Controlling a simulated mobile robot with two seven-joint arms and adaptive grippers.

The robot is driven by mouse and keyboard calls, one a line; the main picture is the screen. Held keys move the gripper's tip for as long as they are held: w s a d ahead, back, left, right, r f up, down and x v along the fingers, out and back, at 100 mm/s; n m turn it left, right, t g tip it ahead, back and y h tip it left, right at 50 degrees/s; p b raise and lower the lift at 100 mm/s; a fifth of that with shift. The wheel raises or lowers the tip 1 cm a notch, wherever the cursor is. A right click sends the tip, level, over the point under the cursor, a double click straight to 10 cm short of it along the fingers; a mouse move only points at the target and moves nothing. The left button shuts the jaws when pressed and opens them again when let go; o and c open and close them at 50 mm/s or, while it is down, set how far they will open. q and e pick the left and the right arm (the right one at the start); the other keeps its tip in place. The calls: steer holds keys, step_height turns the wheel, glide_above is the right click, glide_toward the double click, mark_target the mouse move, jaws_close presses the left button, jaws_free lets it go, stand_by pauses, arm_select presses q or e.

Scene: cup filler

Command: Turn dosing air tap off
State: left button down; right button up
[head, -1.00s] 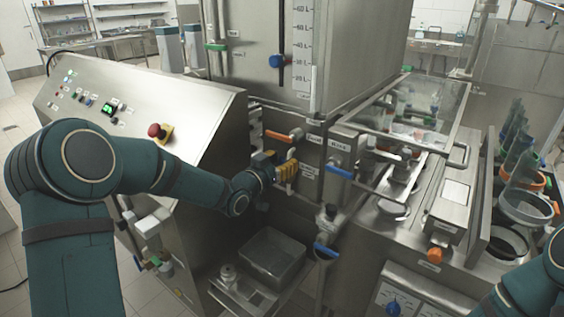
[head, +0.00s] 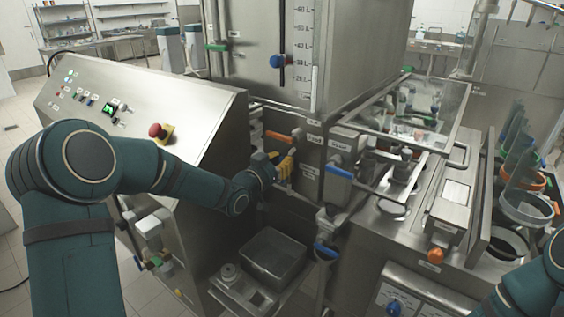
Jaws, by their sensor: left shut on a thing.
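The dosing air tap appears to be the yellow-handled tap (head: 287,167) on the steel panel at the middle of the head view. A small label (head: 310,172), too small to read surely, sits at its right. My left gripper (head: 279,167) is at the yellow handle and shut on it. The wrist and fingers hide part of the handle and its valve body, so its exact angle is hard to tell. My right arm shows only at the lower right edge; its gripper is out of view.
An orange-handled tap (head: 279,137) is close above the yellow one. A blue-handled tap (head: 338,172) is to the right, another blue handle (head: 326,251) lower down. The control panel (head: 150,105) with a red button is at the left.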

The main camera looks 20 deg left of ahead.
arm_select(q)
steer(key=n, duration=0.1)
steer(key=a+n, duration=0.1)
steer(key=shift+w+a+n, duration=0.2)
steer(key=shift+w+n, duration=0.05)
steer(key=shift+n, duration=0.05)
steer(key=n, duration=0.1)
steer(key=a, duration=0.1)
steer(key=n, duration=0.1)
steer(key=shift+w+a+f+n+p, duration=0.15)
steer(key=shift+w+f+n+p, duration=0.1)
steer(key=shift+f+n+p, duration=0.05)
steer(key=n, duration=0.1)
steer(key=a+n, duration=0.1)
steer(key=shift+w+f+n+p, duration=0.2)
steer(key=shift+f+n+p, duration=0.2)
steer(key=shift+w+a+f+n+p, duration=0.15)
steer(key=shift+a+f+n+p, duration=0.2)
steer(key=shift+f+n, duration=0.9)
steer(key=shift+w+a+f+n+p, duration=0.1)
steer(key=shift+a+f+n+p, duration=0.25)
steer(key=shift+n, duration=1.65)
steer(key=shift+w+a+f+n+p, duration=0.15)
steer(key=shift+a+f+n+p, duration=0.2)
steer(key=shift+f+n, duration=0.9)
steer(key=shift+r+n, duration=0.4)
steer(key=c, duration=1)
jaws_free()
steer(key=shift+d, duration=0.1)
steer(key=shift+o, duration=0.2)
